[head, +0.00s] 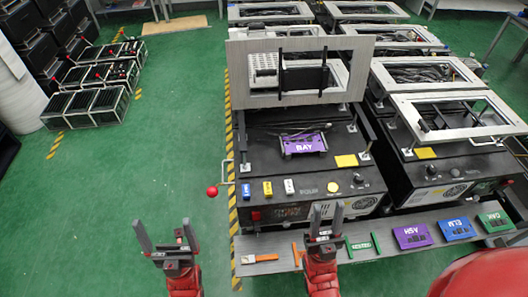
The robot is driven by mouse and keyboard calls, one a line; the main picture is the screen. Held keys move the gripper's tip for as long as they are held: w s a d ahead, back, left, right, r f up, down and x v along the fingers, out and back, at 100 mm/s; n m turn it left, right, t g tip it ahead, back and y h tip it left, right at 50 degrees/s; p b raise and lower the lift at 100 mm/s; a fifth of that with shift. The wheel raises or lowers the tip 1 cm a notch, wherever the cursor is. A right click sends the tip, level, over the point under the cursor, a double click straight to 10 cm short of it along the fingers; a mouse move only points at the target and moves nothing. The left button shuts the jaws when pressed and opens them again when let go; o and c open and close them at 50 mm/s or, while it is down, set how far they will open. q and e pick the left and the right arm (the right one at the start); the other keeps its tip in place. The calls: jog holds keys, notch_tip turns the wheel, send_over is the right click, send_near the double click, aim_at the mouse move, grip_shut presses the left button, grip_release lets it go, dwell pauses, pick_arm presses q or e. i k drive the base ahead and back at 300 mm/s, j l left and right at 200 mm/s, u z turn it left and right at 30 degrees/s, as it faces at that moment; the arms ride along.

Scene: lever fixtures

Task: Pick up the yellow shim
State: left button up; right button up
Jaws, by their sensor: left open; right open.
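A flat yellow piece (346,160) lies on the black top of the near fixture, right of the purple BAY part. A second flat yellow piece (424,153) lies on the fixture to the right. I cannot tell which of them, if either, is the yellow shim. My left gripper (165,236) is open and empty, over the green floor left of the bench. My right gripper (327,212) is open and empty, pointing up the picture at the shelf in front of the near fixture. Both grippers are apart from the yellow pieces.
The grey shelf (284,243) holds orange and green slim pieces and labelled purple, blue and green blocks. The near fixture has a raised framed lid (300,99) and a red-knobbed lever (212,191) on its left.

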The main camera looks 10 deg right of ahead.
aim_at(266, 185)
jog(key=k+l, duration=0.7)
jog(key=k, duration=0.1)
